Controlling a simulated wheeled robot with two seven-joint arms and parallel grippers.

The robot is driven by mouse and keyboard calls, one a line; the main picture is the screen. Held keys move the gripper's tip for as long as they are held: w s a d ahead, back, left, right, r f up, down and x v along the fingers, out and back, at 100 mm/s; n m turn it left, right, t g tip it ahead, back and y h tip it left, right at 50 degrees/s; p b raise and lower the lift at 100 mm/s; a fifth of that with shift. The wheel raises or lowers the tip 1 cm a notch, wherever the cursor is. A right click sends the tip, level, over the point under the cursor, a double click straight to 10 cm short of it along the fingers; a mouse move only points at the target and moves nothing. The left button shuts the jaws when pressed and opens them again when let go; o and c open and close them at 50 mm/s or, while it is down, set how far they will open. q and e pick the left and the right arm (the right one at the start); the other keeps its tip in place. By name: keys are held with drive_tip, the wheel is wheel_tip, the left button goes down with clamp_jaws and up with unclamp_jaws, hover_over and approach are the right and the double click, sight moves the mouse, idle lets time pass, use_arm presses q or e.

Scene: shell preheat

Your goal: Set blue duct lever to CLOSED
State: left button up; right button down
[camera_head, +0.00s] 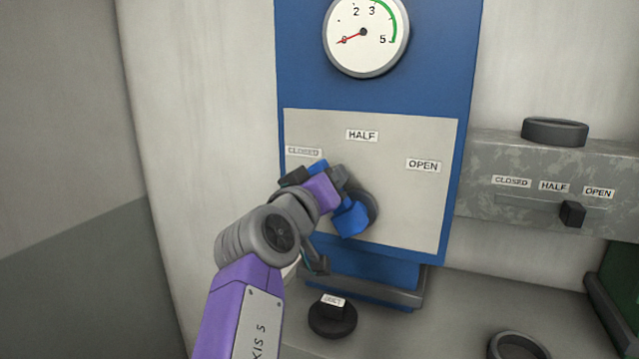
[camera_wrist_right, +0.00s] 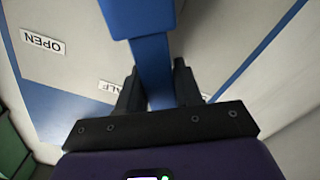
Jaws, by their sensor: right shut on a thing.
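The blue duct lever (camera_head: 350,218) sits on a grey plate (camera_head: 400,215) labelled CLOSED (camera_head: 303,152), HALF (camera_head: 362,134) and OPEN (camera_head: 423,165). It slants up and left from its dark hub, its tip just below and right of CLOSED. My right gripper (camera_head: 316,174) is shut on the lever near its outer end and hides part of it. In the right wrist view the lever (camera_wrist_right: 150,55) runs between the fingers of the gripper (camera_wrist_right: 158,88), with part of HALF showing on the left. My left gripper is out of view.
A gauge (camera_head: 366,36) above the plate has its red needle at the low end. To the right, a grey metal duct carries a slider with a black knob (camera_head: 572,214) near its OPEN label. A black knob (camera_head: 332,315) stands below the panel.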

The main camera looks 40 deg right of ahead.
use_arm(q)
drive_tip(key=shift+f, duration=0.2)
use_arm(e)
drive_tip(key=shift+w+a+f+n, duration=0.15)
drive_tip(key=shift+w+f+n, duration=0.1)
drive_tip(key=shift+n, duration=0.35)
drive_tip(key=shift+w+a+f+n, duration=0.15)
drive_tip(key=shift+w+n, duration=0.1)
drive_tip(key=shift+n, duration=0.35)
drive_tip(key=c, duration=0.8)
unclamp_jaws()
drive_tip(key=shift+c, duration=0.2)
